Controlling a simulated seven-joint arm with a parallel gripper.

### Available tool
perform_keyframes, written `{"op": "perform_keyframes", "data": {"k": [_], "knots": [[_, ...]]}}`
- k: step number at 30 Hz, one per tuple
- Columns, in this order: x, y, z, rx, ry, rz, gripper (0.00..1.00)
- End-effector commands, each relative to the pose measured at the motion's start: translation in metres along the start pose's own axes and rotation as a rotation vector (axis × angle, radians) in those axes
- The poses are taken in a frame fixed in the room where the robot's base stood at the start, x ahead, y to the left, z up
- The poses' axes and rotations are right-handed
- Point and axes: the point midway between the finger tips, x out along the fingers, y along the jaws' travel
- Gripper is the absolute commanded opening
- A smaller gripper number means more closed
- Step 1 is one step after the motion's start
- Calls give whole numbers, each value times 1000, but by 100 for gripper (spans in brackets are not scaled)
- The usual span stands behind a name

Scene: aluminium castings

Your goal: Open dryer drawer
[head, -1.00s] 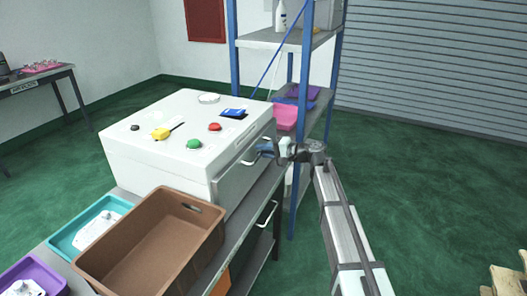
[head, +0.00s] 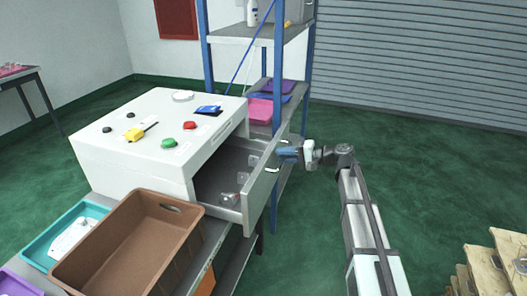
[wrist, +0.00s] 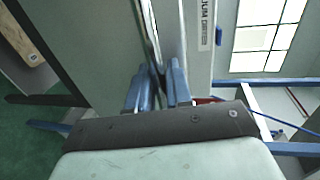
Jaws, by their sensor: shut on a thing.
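The white dryer (head: 125,165) stands on a bench, with buttons on its top. Its drawer (head: 262,188) is pulled partly out toward the right, and its grey inside shows. A few metal castings (head: 230,198) lie in it. My gripper (head: 280,154) is at the outer face of the drawer front, shut on its handle (head: 271,170). In the wrist view, the blue fingers (wrist: 158,95) close around the handle bar, beside the drawer's front panel. The fingers partly hide the handle.
An empty brown crate (head: 190,222) stands on the bench in front of the dryer. Left of it is a teal tray (head: 38,250) with a casting. A blue-framed shelf (head: 307,70) stands behind the drawer. Pallets (head: 478,262) lie at lower right.

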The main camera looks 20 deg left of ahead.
Motion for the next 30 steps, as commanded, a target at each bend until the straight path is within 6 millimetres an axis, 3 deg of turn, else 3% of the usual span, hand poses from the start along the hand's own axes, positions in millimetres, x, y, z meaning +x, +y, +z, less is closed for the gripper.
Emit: {"op": "perform_keyframes", "data": {"k": [3, 12, 19, 30], "knots": [[-33, 7, 0, 1, 5, -1, 0], [-90, 18, 0, 0, 3, -1, 0], [-111, 23, 0, 0, 1, -1, 0], [-116, 24, 0, 0, 0, -1, 0]]}}
